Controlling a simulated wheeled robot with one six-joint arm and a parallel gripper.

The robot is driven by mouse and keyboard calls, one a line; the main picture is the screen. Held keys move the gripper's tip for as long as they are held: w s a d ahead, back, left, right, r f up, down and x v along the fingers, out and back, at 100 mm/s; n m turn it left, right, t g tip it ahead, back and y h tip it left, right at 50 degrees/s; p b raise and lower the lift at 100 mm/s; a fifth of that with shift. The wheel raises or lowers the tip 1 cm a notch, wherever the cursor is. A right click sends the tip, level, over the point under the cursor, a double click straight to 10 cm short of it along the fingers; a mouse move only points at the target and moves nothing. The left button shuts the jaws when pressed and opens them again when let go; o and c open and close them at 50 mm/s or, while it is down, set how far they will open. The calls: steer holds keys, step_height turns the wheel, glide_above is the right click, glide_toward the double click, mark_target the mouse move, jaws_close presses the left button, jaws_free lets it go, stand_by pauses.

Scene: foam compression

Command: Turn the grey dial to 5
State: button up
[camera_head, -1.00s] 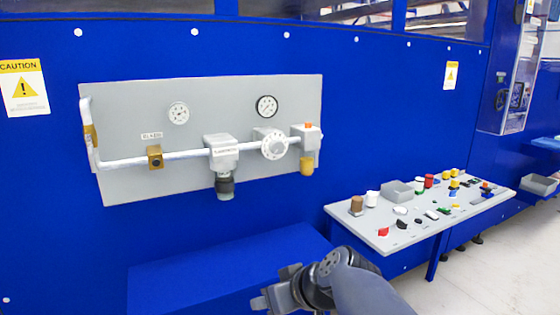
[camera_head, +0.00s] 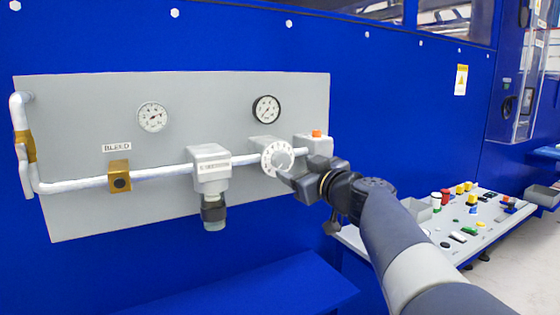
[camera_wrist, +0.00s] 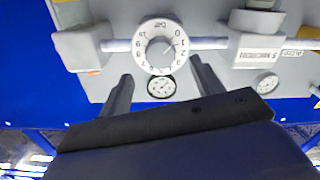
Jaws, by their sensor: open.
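The dial (camera_head: 277,158) is a round whitish knob with numbers around its rim and a grey centre, on the pipe of the wall panel. In the wrist view, upside down, the dial (camera_wrist: 160,45) shows a 0 near its upper right; I cannot tell its exact setting. My gripper (camera_head: 303,182) is at the dial's lower right in the head view. In the wrist view my gripper (camera_wrist: 161,68) has its two fingers wide apart, with the dial between and beyond their tips. Nothing is held, and contact with the dial is not visible.
A grey regulator block (camera_head: 211,168) is left of the dial. A block with an orange top (camera_head: 316,138) is close on its right, partly behind my arm. Two gauges (camera_head: 152,117) (camera_head: 266,109) sit above the pipe. A control desk (camera_head: 465,235) stands at lower right.

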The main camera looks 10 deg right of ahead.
mark_target(284, 162)
steer(key=p+x, duration=0.1)
steer(key=x, duration=0.5)
steer(key=shift+w, duration=0.1)
steer(key=shift+c, duration=0.5)
steer(key=c, duration=0.9)
steer(key=shift+o, duration=0.2)
